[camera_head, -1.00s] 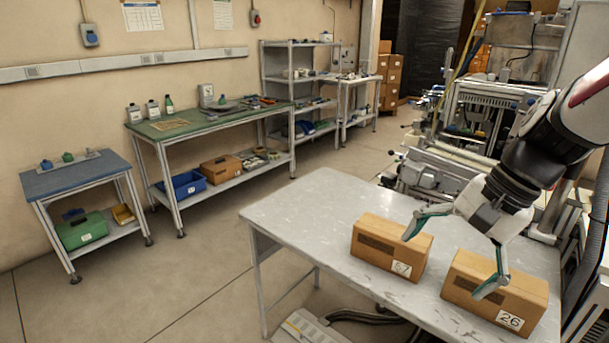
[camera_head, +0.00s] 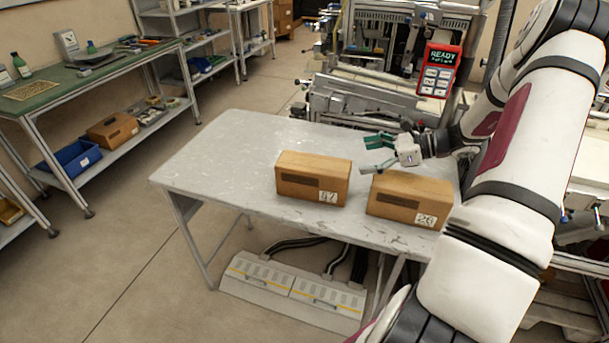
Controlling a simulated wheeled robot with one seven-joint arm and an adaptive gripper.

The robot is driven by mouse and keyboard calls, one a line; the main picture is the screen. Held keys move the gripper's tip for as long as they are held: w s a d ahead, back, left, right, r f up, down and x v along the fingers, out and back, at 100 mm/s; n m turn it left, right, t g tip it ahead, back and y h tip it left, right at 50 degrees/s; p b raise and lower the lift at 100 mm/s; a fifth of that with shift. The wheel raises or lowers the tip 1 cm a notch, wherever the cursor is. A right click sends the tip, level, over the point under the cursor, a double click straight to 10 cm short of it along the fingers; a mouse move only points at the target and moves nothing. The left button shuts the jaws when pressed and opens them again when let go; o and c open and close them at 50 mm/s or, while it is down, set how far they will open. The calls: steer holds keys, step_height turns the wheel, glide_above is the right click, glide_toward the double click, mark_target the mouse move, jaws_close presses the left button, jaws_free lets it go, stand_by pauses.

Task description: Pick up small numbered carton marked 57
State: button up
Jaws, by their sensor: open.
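The small brown carton (camera_head: 313,178) whose label looks like 57 rests upright on the grey table, with the white label at its lower right front. The digits are small and slightly blurred. A similar carton marked 26 (camera_head: 410,199) stands to its right, a narrow gap between them. My gripper (camera_head: 368,156) is open and empty, its green fingers pointing left. In the picture it lies just right of the 57 carton's upper right side and above the 26 carton. It appears to be behind or above the cartons; its exact height is unclear.
The grey table (camera_head: 215,160) is bare to the left of the cartons. Machinery with a red READY panel (camera_head: 440,70) stands behind it. A floor unit (camera_head: 295,285) with cables lies under the front edge. A green-topped bench (camera_head: 60,85) is at left.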

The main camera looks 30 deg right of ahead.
glide_toward(316, 163)
steer(key=w+f, duration=0.1)
steer(key=w+a+f, duration=0.1)
steer(key=w, duration=0.1)
steer(key=shift+a+f+p, duration=0.1)
steer(key=shift+a+p, duration=0.2)
steer(key=shift+a, duration=0.05)
steer(key=x, duration=0.3)
steer(key=p+x, duration=0.1)
steer(key=shift+a+r, duration=0.25)
steer(key=shift+a, duration=0.25)
steer(key=shift+w+a+f, duration=0.2)
steer(key=shift+w+a, duration=0.05)
steer(key=shift+w, duration=0.1)
steer(key=c, duration=2)
steer(key=shift+r, duration=0.15)
steer(key=shift+c, duration=0.2)
